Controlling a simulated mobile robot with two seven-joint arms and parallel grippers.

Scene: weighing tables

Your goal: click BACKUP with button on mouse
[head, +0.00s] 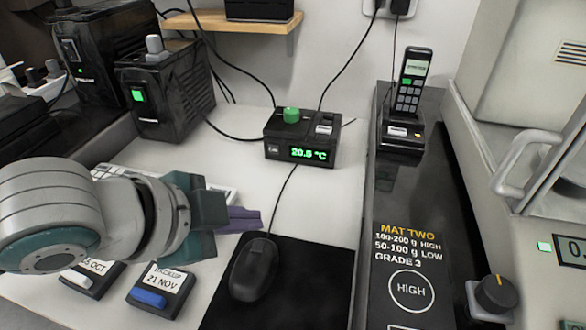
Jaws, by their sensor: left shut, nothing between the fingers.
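A black mouse (255,268) lies on a black mouse pad (322,275) at the lower middle of the head view, its cable running up to the back. My left gripper (245,219) comes in from the left and is shut and empty. Its purple fingertips are just beyond the mouse's far end in the picture; I cannot tell their height above the pad. A dark box (165,288) with a white label, apparently BACKUP 21 NOV, and a blue piece sits left of the mouse. No screen with a BACKUP button shows. My right gripper is not in view.
A similar box (85,278) and a white keyboard (222,192) are partly hidden by my left arm. A thermometer box (302,137) reads about 20.5 °C. A phone (409,85) stands on the dark strip marked MAT TWO (408,205). The pad's right side is clear.

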